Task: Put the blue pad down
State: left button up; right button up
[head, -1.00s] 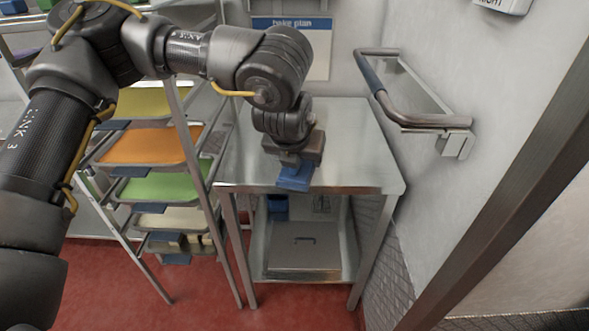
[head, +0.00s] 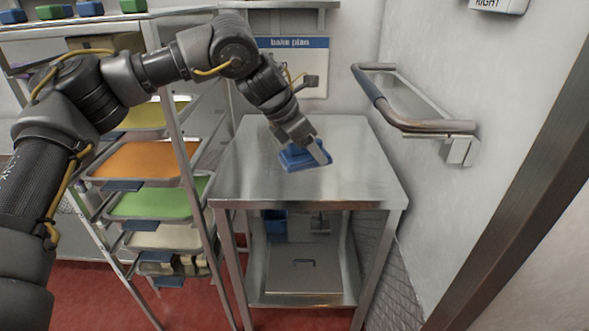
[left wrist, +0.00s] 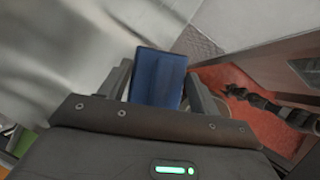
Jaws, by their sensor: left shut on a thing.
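The blue pad (head: 303,158) is at my left gripper (head: 312,147), over the top of the steel table (head: 262,187) in the head view. I cannot tell whether the pad touches the tabletop. In the left wrist view the blue pad (left wrist: 157,77) stands between the two fingers of my left gripper (left wrist: 157,85), which is shut on it. The bare steel tabletop shows at the left of that view.
A rack with orange (head: 148,161) and green (head: 155,199) trays stands left of the table. A wall rail (head: 425,124) is at the right. A lidded steel box (head: 300,278) sits on the lower shelf. The tabletop around the pad is clear.

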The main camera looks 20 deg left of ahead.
pick_arm(q)
jog(key=w+a+f, duration=0.2)
jog(key=w, duration=0.1)
jog(key=w+a+f+p, duration=0.1)
jog(key=w+f, duration=0.2)
jog(key=w+a+f+p, duration=0.1)
jog(key=w+a+f, duration=0.1)
jog(key=w+f, duration=0.1)
jog(key=shift+w+a, duration=0.3)
jog(key=shift+w, duration=0.1)
jog(key=shift+w+a+f, duration=0.15)
jog(key=shift+w+f, duration=0.1)
jog(key=shift+f, duration=0.25)
notch_tip(320, 180, down, 2)
jog(key=shift+f+p, duration=0.15)
jog(key=shift+p, duration=0.5)
jog(key=shift+w+a+f, duration=0.1)
jog(key=shift+f, duration=0.35)
pick_arm(e)
jog(key=s+d, duration=0.1)
jog(key=s, duration=0.4)
jog(key=shift+s+d+r, duration=0.2)
jog(key=shift+s+d, duration=0.1)
jog(key=shift+s, duration=0.1)
pick_arm(q)
jog(key=o, duration=0.9)
pick_arm(e)
jog(key=shift+g, duration=0.3)
